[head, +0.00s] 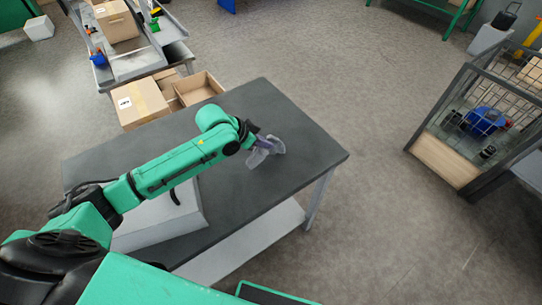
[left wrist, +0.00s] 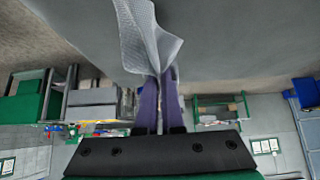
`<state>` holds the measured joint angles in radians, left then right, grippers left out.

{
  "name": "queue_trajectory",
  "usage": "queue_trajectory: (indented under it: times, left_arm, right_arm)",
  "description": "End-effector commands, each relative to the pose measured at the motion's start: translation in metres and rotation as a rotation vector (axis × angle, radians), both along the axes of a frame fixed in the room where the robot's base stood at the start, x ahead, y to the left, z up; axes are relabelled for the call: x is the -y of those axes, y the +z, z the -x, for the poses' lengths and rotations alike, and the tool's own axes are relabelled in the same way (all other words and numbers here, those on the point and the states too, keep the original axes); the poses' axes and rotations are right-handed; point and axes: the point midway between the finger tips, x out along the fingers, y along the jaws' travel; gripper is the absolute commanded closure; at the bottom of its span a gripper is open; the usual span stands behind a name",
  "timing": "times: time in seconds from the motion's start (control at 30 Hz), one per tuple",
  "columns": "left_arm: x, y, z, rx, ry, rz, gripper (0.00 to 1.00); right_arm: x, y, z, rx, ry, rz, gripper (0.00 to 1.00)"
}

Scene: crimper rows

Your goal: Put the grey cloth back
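The grey cloth (head: 277,145) hangs in loose folds from my left gripper (head: 262,143), above the dark table top (head: 312,152). In the left wrist view the grey cloth (left wrist: 148,38) is bunched between the tips of the purple fingers of my left gripper (left wrist: 162,78). The fingers are close together and shut on it. I cannot tell from these views whether the cloth's lower edge touches the table. My right gripper is not in view.
A pale grey case or tray (head: 188,217) lies on the table, partly behind my left arm. A closed cardboard box (head: 140,104) and an open one (head: 200,88) stand beyond the table. A wire cage (head: 470,120) stands at the right. The table's right end is clear.

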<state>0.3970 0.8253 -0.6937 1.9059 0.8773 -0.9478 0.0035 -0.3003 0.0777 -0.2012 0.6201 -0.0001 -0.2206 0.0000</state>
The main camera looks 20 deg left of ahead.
Motion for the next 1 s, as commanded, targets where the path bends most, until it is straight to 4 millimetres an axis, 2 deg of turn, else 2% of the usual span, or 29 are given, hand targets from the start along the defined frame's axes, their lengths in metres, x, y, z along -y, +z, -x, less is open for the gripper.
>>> queue_trajectory:
  times: [0.23, 0.27, 0.3, 0.43, 0.47, 0.8, 0.87, 1.0]
  left_arm:
    - [0.000, -0.003, 0.000, 0.000, -0.001, 0.000, 1.00]
    - [0.000, -0.003, 0.000, 0.000, 0.000, 0.000, 0.92]
    - [0.000, -0.003, 0.000, 0.000, 0.000, 0.000, 0.77]
    - [0.000, -0.003, 0.000, 0.000, 0.000, 0.000, 0.27]
    - [0.000, -0.002, 0.000, 0.000, 0.000, 0.000, 0.21]
    - [-0.001, 0.000, 0.001, 0.001, 0.001, 0.000, 0.21]
    - [-0.005, 0.004, 0.004, 0.001, 0.001, -0.001, 0.21]
    - [-0.018, 0.027, 0.019, 0.002, 0.000, -0.004, 0.21]
  right_arm:
    - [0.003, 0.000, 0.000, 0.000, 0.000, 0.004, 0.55]
    - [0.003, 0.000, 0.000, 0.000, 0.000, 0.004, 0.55]
    - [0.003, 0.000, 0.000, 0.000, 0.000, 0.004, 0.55]
    - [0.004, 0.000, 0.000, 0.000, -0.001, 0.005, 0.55]
    - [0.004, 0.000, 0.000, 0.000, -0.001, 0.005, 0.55]
    - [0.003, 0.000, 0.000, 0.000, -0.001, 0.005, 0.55]
    - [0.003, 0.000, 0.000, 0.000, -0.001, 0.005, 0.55]
    - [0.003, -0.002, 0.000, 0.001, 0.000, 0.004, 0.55]
